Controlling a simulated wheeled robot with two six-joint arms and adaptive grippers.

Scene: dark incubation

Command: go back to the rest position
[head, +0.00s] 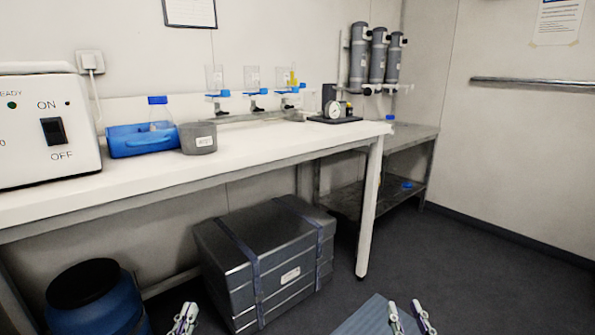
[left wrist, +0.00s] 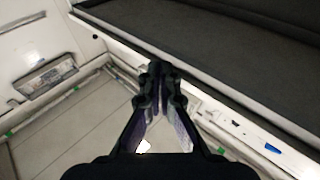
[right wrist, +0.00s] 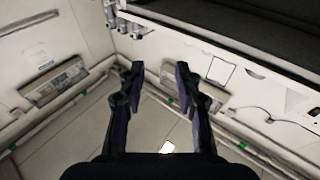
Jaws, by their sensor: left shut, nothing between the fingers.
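My left gripper (head: 184,318) shows at the bottom of the head view, in front of the dark chest. Its fingers are together and empty; the left wrist view shows the closed fingertips (left wrist: 157,70). My right gripper (head: 408,310) shows at the bottom right of the head view, above the floor. Its two fingers are apart, and in the right wrist view (right wrist: 159,72) nothing is between them. Both grippers are away from the bench and touch nothing that I can see.
A white bench (head: 250,157) carries a switch box (head: 45,125), a blue tray (head: 125,145), a grey tub (head: 198,138) and a dial gauge (head: 334,109). Below are a dark strapped chest (head: 225,240) and a blue drum (head: 95,308). Floor (head: 480,270) at right is clear.

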